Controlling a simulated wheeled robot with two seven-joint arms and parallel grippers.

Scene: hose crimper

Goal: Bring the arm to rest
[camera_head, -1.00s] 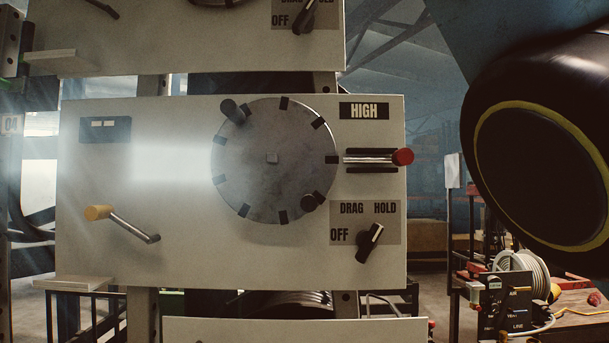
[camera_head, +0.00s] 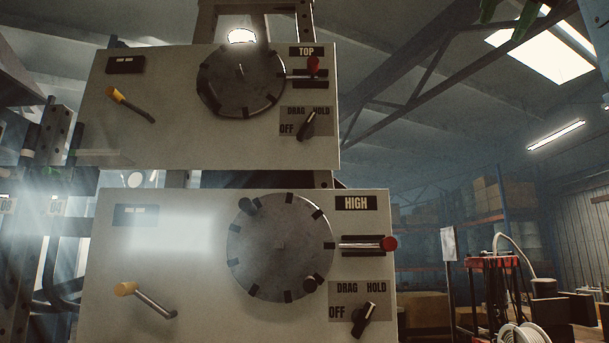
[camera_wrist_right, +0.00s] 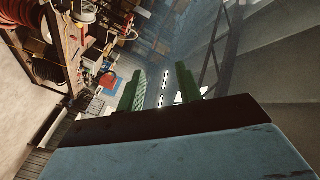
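My right gripper (camera_head: 508,14) shows only as two green fingertips at the top edge of the head view, right of centre. They are apart and hang in the air, clear of the panels. In the right wrist view the green fingers of this gripper (camera_wrist_right: 160,88) stand well apart with nothing between them. The rest of the right arm is mostly out of the head view. My left gripper is in neither view now.
The TOP panel (camera_head: 215,130) and HIGH panel (camera_head: 205,285) stand at left and centre, with dials, levers and OFF/DRAG/HOLD knobs. Shelves with boxes (camera_head: 500,195) and a white hose reel (camera_head: 520,332) are at right. A cluttered bench (camera_wrist_right: 62,45) shows in the wrist view.

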